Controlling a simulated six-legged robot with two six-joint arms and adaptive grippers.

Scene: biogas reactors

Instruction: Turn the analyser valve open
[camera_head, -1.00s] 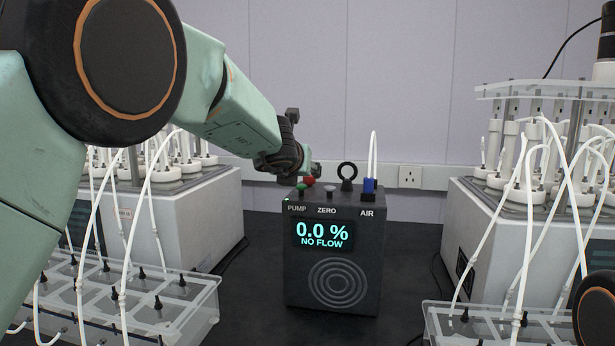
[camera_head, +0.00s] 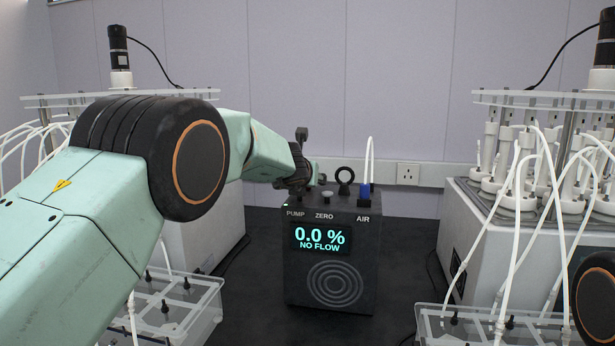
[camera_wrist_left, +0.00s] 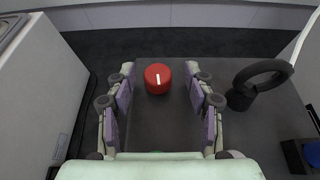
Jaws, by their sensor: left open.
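The dark analyser box (camera_head: 333,255) stands on the black bench. Its screen reads 0.0 % and NO FLOW. A red round knob (camera_wrist_left: 158,79) with a white line mark, which looks like the valve, sits on its top. The line runs up and down in the left wrist view; the knob is hidden behind my gripper in the head view. My left gripper (camera_head: 309,178) is over the back left of the box top. In the left wrist view its open fingers (camera_wrist_left: 159,92) stand apart on either side of the knob, with gaps. My right gripper is out of view.
White reactor units (camera_head: 470,235) flank the box. Clear trays (camera_head: 175,305) with tubes stand in front on both sides. A wall socket (camera_head: 408,174) is behind.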

